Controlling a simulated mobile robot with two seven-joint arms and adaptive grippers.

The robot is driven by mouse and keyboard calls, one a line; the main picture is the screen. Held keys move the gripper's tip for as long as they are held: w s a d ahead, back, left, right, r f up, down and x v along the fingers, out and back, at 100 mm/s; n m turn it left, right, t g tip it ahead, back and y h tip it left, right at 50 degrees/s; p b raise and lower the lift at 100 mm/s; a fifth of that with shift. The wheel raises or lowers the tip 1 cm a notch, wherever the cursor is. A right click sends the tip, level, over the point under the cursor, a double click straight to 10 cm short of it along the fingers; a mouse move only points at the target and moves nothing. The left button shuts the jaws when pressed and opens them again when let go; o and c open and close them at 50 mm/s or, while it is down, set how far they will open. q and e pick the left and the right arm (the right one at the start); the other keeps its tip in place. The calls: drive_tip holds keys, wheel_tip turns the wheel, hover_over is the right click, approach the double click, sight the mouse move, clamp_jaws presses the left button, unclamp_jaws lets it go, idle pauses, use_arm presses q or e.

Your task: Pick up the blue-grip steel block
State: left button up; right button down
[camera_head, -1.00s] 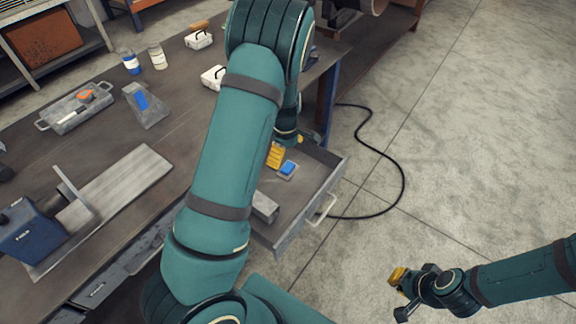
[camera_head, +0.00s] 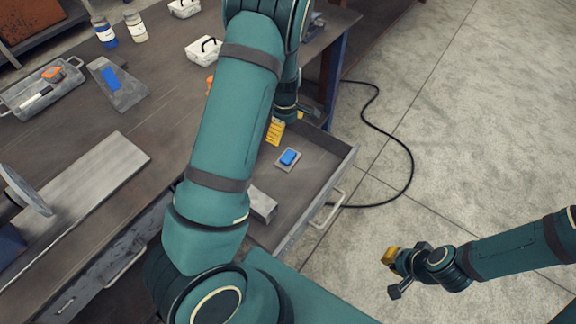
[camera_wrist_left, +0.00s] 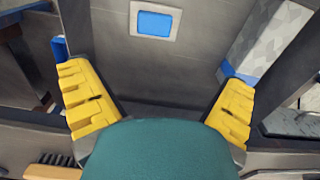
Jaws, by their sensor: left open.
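A small grey steel block with a blue grip (camera_head: 289,157) lies flat on the floor of the open drawer (camera_head: 306,190). It also shows at the top of the left wrist view, as a pale plate with a blue grip (camera_wrist_left: 155,22). My left gripper (camera_head: 287,123) is over the drawer, behind the block in the head view, partly hidden by my arm. In the left wrist view its yellow fingers (camera_wrist_left: 160,106) are wide apart, with nothing between them. The block lies beyond the fingertips, apart from them. My right gripper (camera_head: 393,272) is over the floor at right; its finger gap is unclear.
A grey bar (camera_head: 262,204) lies in the drawer near its front left. A steel wedge with a blue patch (camera_head: 118,85), a tray (camera_head: 20,105) and a white box (camera_head: 203,52) stand on the bench. The drawer walls surround the block. A black cable (camera_head: 408,160) lies on the floor.

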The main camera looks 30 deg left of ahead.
use_arm(q)
drive_tip(key=f, duration=0.1)
drive_tip(key=b, duration=0.2)
hover_over(288, 156)
drive_tip(key=f, duration=0.8)
drive_tip(key=shift+s+a+f, duration=0.25)
drive_tip(key=shift+s+f, duration=0.05)
drive_tip(key=shift+w+d+f+b, duration=0.2)
drive_tip(key=shift+f+b, duration=0.2)
drive_tip(key=shift+f, duration=0.95)
drive_tip(key=shift+w+d+f+b, duration=0.15)
drive_tip(key=shift+f+b, duration=0.25)
drive_tip(key=shift+f, duration=0.9)
drive_tip(key=shift+a+r, duration=0.1)
drive_tip(key=c, duration=1.4)
use_arm(e)
wheel_tip(288, 156, down, 4)
drive_tip(key=shift+w+a+f, duration=0.1)
drive_tip(key=shift+a+f, duration=0.05)
